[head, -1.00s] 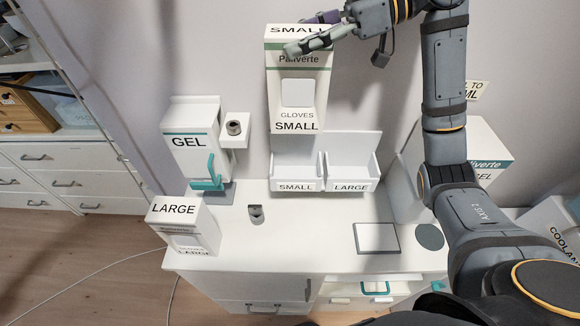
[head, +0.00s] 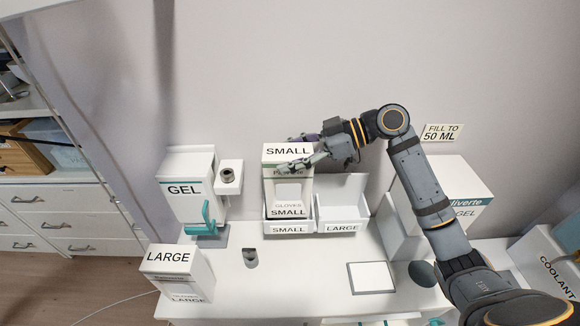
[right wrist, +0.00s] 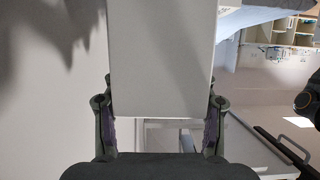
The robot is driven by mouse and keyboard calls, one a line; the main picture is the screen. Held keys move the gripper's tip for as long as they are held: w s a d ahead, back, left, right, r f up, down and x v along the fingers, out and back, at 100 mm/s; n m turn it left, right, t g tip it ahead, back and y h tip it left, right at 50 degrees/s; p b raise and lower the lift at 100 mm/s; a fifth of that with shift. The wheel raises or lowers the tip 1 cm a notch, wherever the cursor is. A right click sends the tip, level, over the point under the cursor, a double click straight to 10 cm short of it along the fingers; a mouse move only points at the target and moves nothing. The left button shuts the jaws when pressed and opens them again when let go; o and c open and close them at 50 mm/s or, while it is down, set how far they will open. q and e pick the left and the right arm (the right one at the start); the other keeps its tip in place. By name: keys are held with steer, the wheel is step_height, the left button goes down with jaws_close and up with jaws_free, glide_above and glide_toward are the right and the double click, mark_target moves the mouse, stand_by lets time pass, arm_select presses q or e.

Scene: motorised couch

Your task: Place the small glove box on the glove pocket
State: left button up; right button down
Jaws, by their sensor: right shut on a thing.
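The small glove box (head: 288,184) is upright at the left pocket of the wall holder, the one labelled SMALL (head: 290,228). Its lower part is behind the pocket's front lip, so I cannot tell whether it rests on the pocket floor. My right gripper (head: 306,160) is shut on the upper part of the box, with its fingers across it. In the right wrist view the box (right wrist: 162,60) fills the space between the two fingers (right wrist: 160,125). My left gripper is in no view.
The pocket labelled LARGE (head: 341,227) beside it is empty. The large glove box (head: 178,275) stands at the counter's left front. A gel dispenser (head: 188,190) hangs left of the holder. A flat white pad (head: 371,276) lies on the counter at right.

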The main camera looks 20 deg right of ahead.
mark_target(288, 183)
step_height(288, 183, down, 4)
steer(key=shift+f+p, duration=0.1)
steer(key=shift+p, duration=0.5)
steer(key=c, duration=0.9)
jaws_free()
steer(key=shift+f, duration=0.2)
steer(key=o, duration=0.5)
steer(key=shift+s+r, duration=0.1)
